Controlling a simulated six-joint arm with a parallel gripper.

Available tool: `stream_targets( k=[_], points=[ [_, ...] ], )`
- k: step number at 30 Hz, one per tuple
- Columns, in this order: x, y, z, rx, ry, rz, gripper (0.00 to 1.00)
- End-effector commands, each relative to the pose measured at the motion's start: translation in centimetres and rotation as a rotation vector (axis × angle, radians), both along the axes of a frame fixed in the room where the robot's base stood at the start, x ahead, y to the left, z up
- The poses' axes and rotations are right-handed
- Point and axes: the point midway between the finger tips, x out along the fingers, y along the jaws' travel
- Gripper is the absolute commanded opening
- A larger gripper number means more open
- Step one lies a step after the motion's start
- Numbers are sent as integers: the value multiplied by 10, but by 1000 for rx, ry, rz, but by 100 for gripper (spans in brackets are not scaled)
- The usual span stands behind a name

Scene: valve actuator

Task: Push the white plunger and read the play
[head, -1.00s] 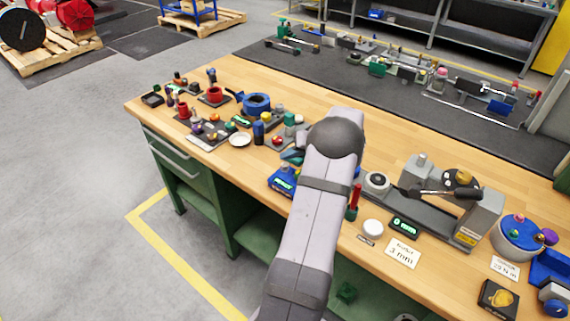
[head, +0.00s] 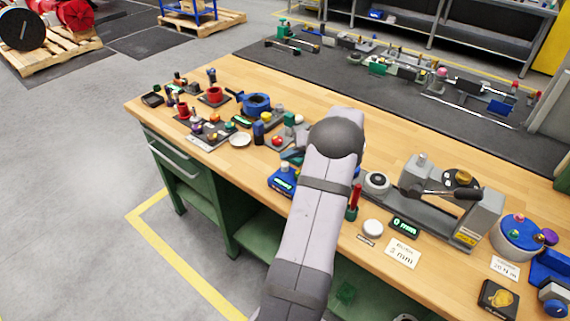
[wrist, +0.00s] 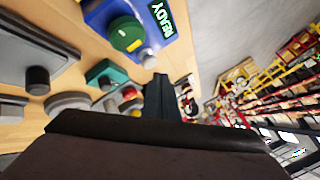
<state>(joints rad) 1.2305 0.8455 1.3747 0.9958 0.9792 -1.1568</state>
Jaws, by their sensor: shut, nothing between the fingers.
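A white round cap (head: 372,228), which may be the white plunger, sits at the bench's front edge, right of my arm; I cannot tell for certain. Right of it a small display (head: 404,226) reads 0 mm. A card (head: 402,253) in front reads 3 mm. Behind stands a grey fixture (head: 419,203) with a dark lever (head: 440,192) across it. My gripper (wrist: 160,82) shows in the wrist view, its dark fingers shut and empty, beside a blue box (wrist: 103,18) with a green button (wrist: 126,34) and a READY display. In the head view my arm hides the gripper.
A red-handled tool (head: 355,197) stands upright between my arm and the white cap. A round grey pot with a blue lid (head: 518,228) stands at the right. Left of my arm are a white dish (head: 240,139), a blue valve (head: 256,103) and several small parts. Bare wood lies along the back.

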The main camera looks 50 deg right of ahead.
Motion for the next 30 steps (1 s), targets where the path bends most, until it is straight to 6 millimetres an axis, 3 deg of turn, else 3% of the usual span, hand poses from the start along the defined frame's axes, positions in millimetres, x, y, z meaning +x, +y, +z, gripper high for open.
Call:
stream_targets(
  k=[30],
  points=[
    [0, 0, -8, 0, 0, 0, 0]
  ],
)
